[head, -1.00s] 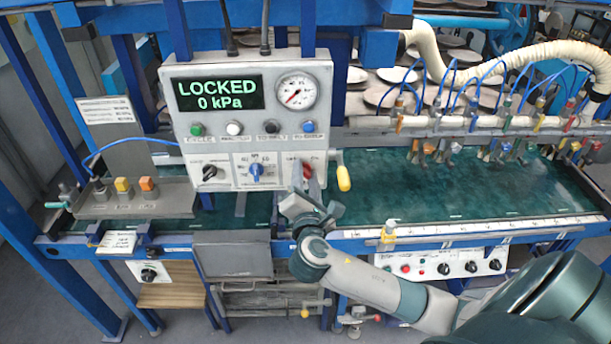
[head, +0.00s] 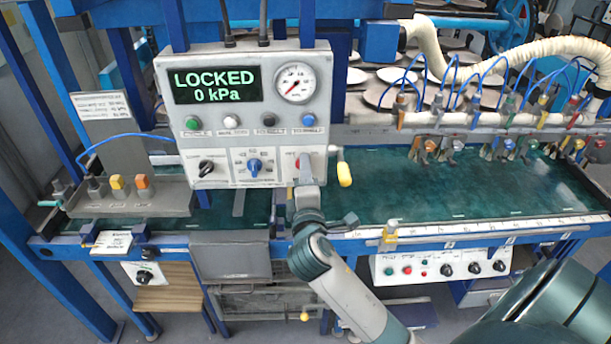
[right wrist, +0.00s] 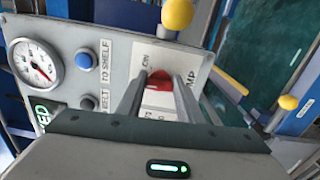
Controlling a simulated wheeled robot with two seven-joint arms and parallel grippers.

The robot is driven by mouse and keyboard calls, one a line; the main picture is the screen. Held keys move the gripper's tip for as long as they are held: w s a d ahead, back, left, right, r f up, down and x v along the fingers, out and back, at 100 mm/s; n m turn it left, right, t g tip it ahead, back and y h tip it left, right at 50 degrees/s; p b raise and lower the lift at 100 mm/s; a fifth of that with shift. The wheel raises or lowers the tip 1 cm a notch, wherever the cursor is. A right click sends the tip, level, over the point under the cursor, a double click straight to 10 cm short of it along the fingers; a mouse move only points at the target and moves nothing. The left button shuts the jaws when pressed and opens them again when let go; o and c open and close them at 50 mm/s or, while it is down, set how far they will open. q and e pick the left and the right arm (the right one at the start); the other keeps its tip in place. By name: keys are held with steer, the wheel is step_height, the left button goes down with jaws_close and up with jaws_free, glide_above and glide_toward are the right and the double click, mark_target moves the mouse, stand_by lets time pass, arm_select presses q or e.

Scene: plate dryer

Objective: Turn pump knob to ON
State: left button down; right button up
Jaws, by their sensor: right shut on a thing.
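The control panel (head: 225,125) has a screen reading LOCKED 0 kPa. The red pump knob (right wrist: 159,80) is at the panel's lower right. It shows in the right wrist view between my fingers, above part of the PUMP lettering. In the head view my right gripper (head: 306,172) covers most of it. My right gripper (right wrist: 160,92) is shut on the red knob, one finger on each side. The knob's exact pointing direction is hard to tell because the fingers hide part of it. My left gripper is not in view.
A yellow-ended lever (head: 344,175) sticks out just right of the knob; its yellow ball (right wrist: 177,13) is close in the wrist view. A blue knob (head: 254,168) and black knob (head: 206,167) are to the left. The pressure gauge (head: 296,83) is above. The green bed (head: 430,190) spreads right.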

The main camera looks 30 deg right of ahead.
arm_select(q)
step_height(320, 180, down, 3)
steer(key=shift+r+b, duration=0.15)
steer(key=shift+b, duration=1)
arm_select(e)
steer(key=m, duration=0.9)
steer(key=shift+a+f+m, duration=0.1)
steer(key=shift+f+m, duration=0.2)
steer(key=o, duration=1.1)
steer(key=shift+r, duration=0.1)
